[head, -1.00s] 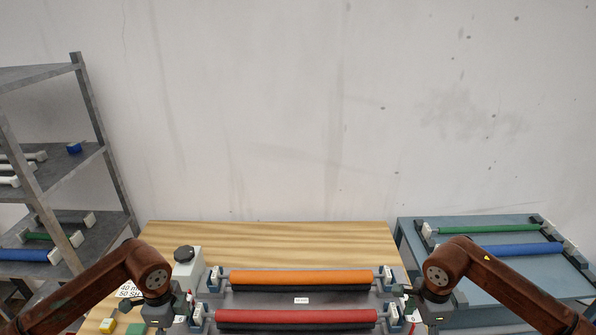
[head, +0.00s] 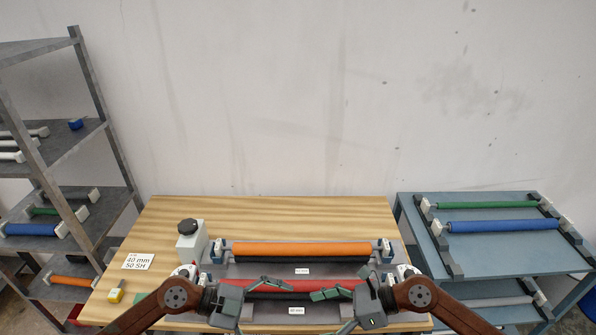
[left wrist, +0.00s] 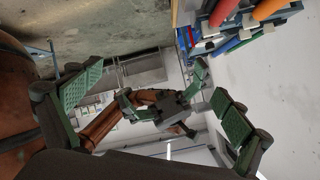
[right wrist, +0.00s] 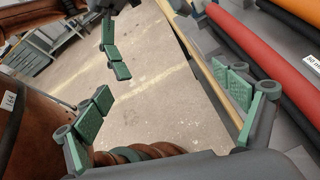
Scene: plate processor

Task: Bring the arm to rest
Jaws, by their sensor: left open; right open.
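My left gripper (head: 262,296) and my right gripper (head: 338,308) face each other in front of the plate processor in the head view. Both are open and empty. They are close together and partly cover the red roller (head: 290,287). The orange roller (head: 300,249) lies behind it, clear of both grippers. In the left wrist view the spread fingers of my left gripper (left wrist: 155,105) frame my other gripper. In the right wrist view the fingers of my right gripper (right wrist: 165,100) stand apart over the floor, and a left finger (right wrist: 115,50) shows beyond them.
A blue cart (head: 415,215) at right holds a green roller (head: 490,205) and a blue roller (head: 503,226). A grey shelf (head: 75,165) with rollers stands at left.

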